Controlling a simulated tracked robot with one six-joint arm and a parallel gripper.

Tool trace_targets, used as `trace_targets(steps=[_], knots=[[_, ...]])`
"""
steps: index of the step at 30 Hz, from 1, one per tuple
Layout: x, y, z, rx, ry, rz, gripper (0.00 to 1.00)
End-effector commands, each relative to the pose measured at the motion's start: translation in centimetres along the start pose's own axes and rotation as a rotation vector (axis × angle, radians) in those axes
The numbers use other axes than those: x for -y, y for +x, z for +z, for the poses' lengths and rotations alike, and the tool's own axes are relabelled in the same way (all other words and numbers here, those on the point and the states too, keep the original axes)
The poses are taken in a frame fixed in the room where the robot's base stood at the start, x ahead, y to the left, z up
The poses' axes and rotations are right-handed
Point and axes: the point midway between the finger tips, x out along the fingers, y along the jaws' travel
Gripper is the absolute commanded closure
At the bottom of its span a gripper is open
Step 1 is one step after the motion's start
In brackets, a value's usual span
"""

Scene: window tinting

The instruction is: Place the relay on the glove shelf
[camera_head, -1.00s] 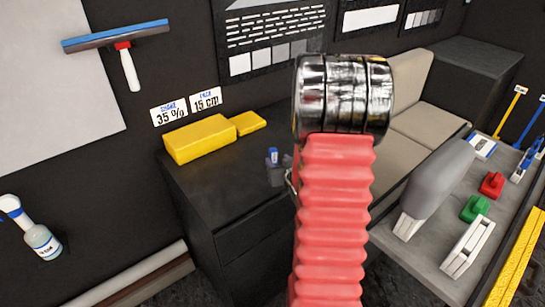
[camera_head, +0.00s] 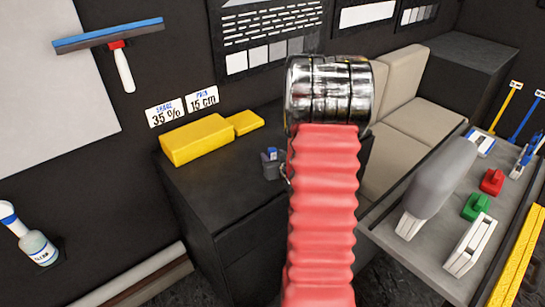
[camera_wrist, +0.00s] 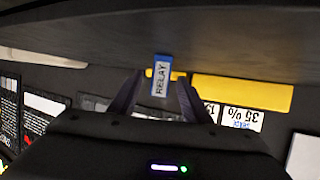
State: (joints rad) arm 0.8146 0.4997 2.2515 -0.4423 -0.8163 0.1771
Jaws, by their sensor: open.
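The relay (camera_wrist: 160,77) is a small upright block with a white label reading RELAY and blue ends. In the wrist view it shows between the two dark fingers of my gripper (camera_wrist: 158,88), which are apart and not closed on it. A small blue and white item (camera_head: 272,154) beside a dark grey piece on the black cabinet (camera_head: 190,195) in the head view looks like the same relay. My red ribbed arm hides most of my gripper there. I cannot tell which surface is the glove shelf.
Yellow blocks (camera_head: 197,140) lie at the back of the cabinet top, left of the relay. A grey tray table (camera_head: 395,235) with tools and coloured pieces stands at the right. Beige seats (camera_head: 385,175) are behind my arm. The cabinet's front left is clear.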

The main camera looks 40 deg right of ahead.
Motion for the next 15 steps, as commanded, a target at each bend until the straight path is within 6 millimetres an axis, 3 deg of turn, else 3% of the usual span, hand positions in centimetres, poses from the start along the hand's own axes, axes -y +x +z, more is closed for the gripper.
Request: trace_targets(steps=[4,15], knots=[[0.03,0.00,-0.01,0.000,0.000,0.000,0.57],[0.04,0.00,-0.02,0.000,0.000,-0.001,0.83]])
